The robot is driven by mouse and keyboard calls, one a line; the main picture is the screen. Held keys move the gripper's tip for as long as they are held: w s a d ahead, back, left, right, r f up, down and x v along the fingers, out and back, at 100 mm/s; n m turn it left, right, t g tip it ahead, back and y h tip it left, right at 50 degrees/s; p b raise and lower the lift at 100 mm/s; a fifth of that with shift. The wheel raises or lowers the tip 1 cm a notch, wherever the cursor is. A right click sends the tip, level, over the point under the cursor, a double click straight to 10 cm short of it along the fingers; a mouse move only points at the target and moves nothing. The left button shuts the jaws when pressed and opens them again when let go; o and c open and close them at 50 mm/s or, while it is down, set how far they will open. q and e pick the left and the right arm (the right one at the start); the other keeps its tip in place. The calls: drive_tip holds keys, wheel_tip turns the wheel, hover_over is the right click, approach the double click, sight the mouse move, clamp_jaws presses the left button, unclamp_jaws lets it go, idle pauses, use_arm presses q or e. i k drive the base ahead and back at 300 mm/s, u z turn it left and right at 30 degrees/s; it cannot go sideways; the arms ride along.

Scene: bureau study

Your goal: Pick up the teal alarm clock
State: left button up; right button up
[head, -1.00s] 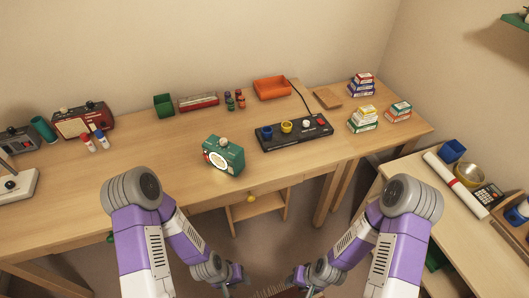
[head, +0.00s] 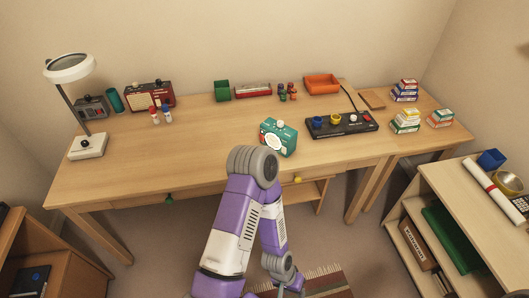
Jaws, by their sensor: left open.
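The teal alarm clock (head: 278,139) stands upright near the front edge of the wooden desk (head: 220,150). It has a pale round face and a light knob on top. My left arm rises in front of the desk, with its elbow just below and left of the clock. My left gripper (head: 289,290) hangs low at the bottom edge of the picture, below the desk top and well away from the clock. It is open, small and partly cut off, and I see nothing in it. My right gripper is out of view.
A black control panel (head: 342,125) stands right of the clock. A lamp (head: 87,146), a red radio (head: 150,95) and two small bottles are at the left. The desk left of the clock is clear.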

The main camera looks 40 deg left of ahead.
sight(276, 137)
drive_tip(key=z, duration=0.1)
drive_tip(key=k, duration=0.2)
drive_tip(key=u, duration=1.1)
